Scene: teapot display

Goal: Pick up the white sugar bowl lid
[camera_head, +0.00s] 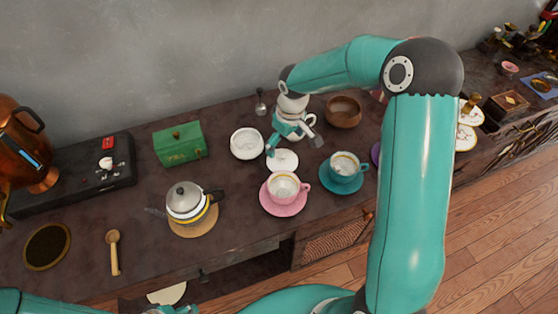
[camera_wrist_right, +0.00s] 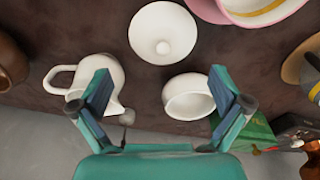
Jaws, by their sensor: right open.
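The white sugar bowl lid (camera_head: 284,161) lies on the dark counter, a round disc just in front of my right gripper (camera_head: 292,143). In the right wrist view the lid (camera_wrist_right: 163,28) shows its small round knob, beyond my open fingertips (camera_wrist_right: 160,88). The gripper is empty and apart from the lid. The white sugar bowl (camera_head: 246,143) stands uncovered left of the gripper; it also shows in the wrist view (camera_wrist_right: 188,97). A white pitcher (camera_wrist_right: 98,72) is close to one finger; in the head view the gripper partly hides it.
A pink cup (camera_head: 283,187) and a teal cup (camera_head: 345,167) on saucers stand in front of the lid. A wooden bowl (camera_head: 342,111) is at the back right. A green box (camera_head: 178,143) and a kettle (camera_head: 187,202) stand left, with bare counter between them.

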